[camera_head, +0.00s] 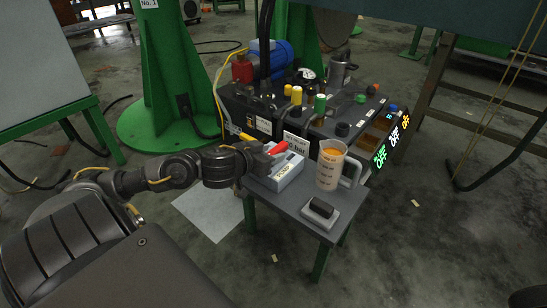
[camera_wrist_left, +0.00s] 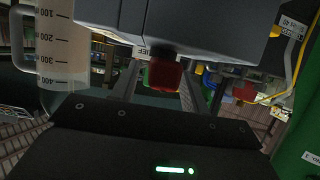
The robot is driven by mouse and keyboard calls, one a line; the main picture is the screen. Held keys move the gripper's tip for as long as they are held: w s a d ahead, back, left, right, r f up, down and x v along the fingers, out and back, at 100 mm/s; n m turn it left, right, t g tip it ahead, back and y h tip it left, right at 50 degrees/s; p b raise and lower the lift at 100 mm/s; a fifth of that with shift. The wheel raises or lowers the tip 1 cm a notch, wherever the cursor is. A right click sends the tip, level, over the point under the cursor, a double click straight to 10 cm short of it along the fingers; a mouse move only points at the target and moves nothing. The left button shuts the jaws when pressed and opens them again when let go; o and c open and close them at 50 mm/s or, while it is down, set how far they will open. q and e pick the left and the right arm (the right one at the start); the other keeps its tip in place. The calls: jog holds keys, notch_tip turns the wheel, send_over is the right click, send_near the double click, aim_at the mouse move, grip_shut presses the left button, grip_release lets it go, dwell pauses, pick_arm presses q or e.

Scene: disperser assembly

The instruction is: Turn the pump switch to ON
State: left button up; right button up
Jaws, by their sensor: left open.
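A light grey-blue box (camera_head: 287,174) with a dark-lettered label, apparently PUMP, sits on a small grey table. A red knob or lever (camera_head: 278,148) shows above it, beside my left gripper (camera_head: 268,152). In the left wrist view the box (camera_wrist_left: 205,32) fills the upper middle, and a red block (camera_wrist_left: 164,77) shows under its edge, between the fingers of my left gripper (camera_wrist_left: 158,92). The fingers are apart, one on each side of the red block. Whether they touch it, and the switch's position, I cannot tell. My right gripper is not in view.
A measuring jug (camera_head: 331,166) stands right of the box, with a small black-topped device (camera_head: 320,210) in front. Behind is a dark machine panel (camera_head: 265,123) with several coloured knobs. A lit display (camera_head: 392,140) is at right. Free floor lies further right.

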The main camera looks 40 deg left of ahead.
pick_arm(q)
jog(key=shift+w+f, duration=0.25)
jog(key=shift+w, duration=0.4)
